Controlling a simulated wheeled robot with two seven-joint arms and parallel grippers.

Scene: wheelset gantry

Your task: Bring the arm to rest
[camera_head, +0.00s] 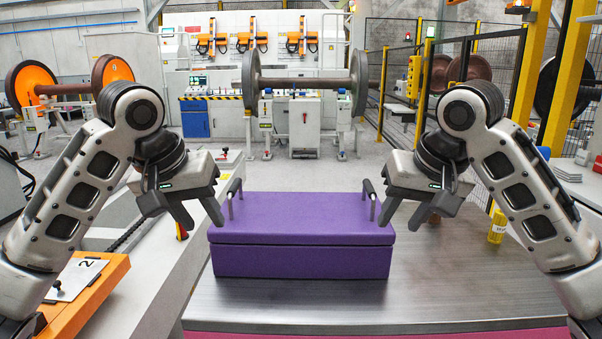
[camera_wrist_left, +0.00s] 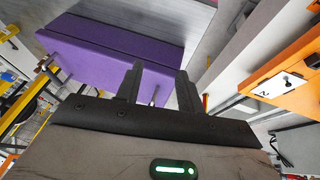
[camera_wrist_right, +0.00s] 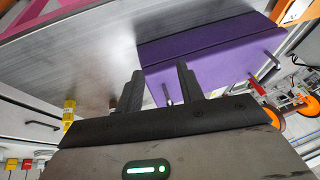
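My left gripper (camera_head: 205,224) hangs beside the left end of a purple box (camera_head: 300,262), empty and apart from the box's left handle (camera_head: 235,197). Its two fingers stand apart in the left wrist view (camera_wrist_left: 160,72). My right gripper (camera_head: 398,222) hangs at the right end of the box, also empty and apart from the right handle (camera_head: 370,198). Its fingers stand apart in the right wrist view (camera_wrist_right: 159,74). Both arms are bent, with the grippers pointing down and inward. The box is closed and sits on a metal table.
An orange stand (camera_head: 85,290) is at left. A wheelset (camera_head: 305,83) on supports stands behind, with fencing and yellow posts at right.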

